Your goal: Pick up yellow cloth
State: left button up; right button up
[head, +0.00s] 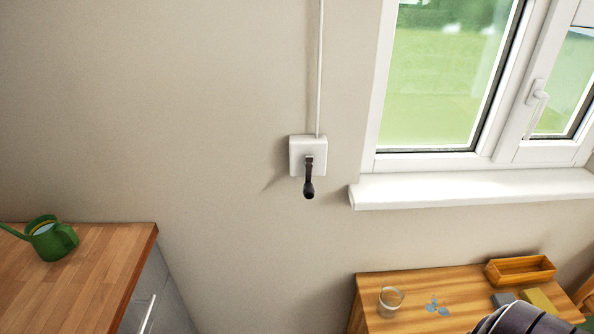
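A flat yellow piece (538,299), which looks like the yellow cloth, lies on the small wooden table (410,285) at the bottom right of the head view. It lies in front of the wooden box and to the right of a grey piece (502,299). A dark rounded part, which looks like a link of my arm, covers the table just below it. Neither of my grippers shows in this view.
A glass (390,301) and blue-grey spots (436,305) are on the table, with an open wooden box (520,270) behind. A green watering can (51,238) stands on the left counter (85,275). The wall has a crank (308,178) and a window sill (470,189).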

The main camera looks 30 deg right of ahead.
aim_at(536, 296)
jog(key=z, duration=2.9)
